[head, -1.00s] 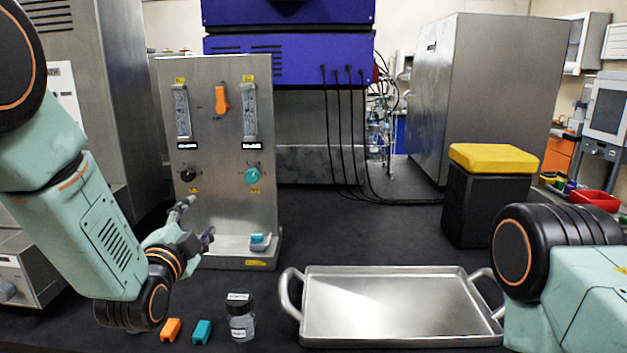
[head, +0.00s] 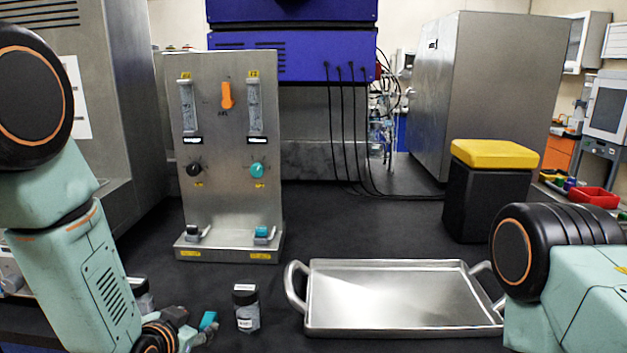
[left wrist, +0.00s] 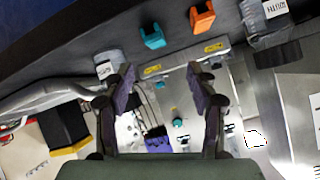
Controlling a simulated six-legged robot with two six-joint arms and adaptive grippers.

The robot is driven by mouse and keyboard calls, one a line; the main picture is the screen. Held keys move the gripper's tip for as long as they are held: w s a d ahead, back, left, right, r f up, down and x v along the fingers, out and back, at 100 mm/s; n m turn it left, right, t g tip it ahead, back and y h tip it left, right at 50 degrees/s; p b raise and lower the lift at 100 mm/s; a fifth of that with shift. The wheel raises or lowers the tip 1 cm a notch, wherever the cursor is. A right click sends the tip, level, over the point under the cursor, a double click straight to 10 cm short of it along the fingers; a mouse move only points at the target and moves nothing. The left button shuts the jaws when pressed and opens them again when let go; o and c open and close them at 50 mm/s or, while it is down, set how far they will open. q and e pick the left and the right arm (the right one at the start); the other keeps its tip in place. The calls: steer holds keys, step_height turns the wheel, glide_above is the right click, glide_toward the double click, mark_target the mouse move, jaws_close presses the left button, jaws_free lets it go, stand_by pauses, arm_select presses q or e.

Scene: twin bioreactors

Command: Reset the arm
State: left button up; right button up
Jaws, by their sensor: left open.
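My left gripper (head: 192,328) is low at the bottom left of the head view, in front of the panel and left of a capped vial (head: 246,308). In the left wrist view its two dark fingers (left wrist: 162,84) are spread, with nothing held between them. A teal clip (head: 208,321) lies on the table by the gripper and also shows in the left wrist view (left wrist: 152,37). An orange clip (left wrist: 202,17) shows beside it there; the gripper hides it in the head view. My right arm's link stands at the right edge; its gripper is out of view.
A handled metal tray (head: 395,295) lies at centre right. Another container (head: 142,292) is partly hidden behind my left arm. A yellow-topped black bin (head: 490,190) stands farther back.

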arm_select(q)
steer(key=s+f+n+g+b, duration=0.1)
steer(key=s+f+g, duration=0.2)
steer(key=s+f, duration=0.5)
steer(key=s+f+n+g+b, duration=0.1)
steer(key=s+f+g, duration=0.3)
steer(key=s, duration=1.1)
steer(key=s+f+n+g+b, duration=0.1)
steer(key=s+f+g, duration=0.3)
steer(key=s+f, duration=0.7)
steer(key=shift+s+f+n, duration=0.3)
steer(key=shift+s+n, duration=0.55)
steer(key=shift+n, duration=0.05)
steer(key=shift+s, duration=0.1)
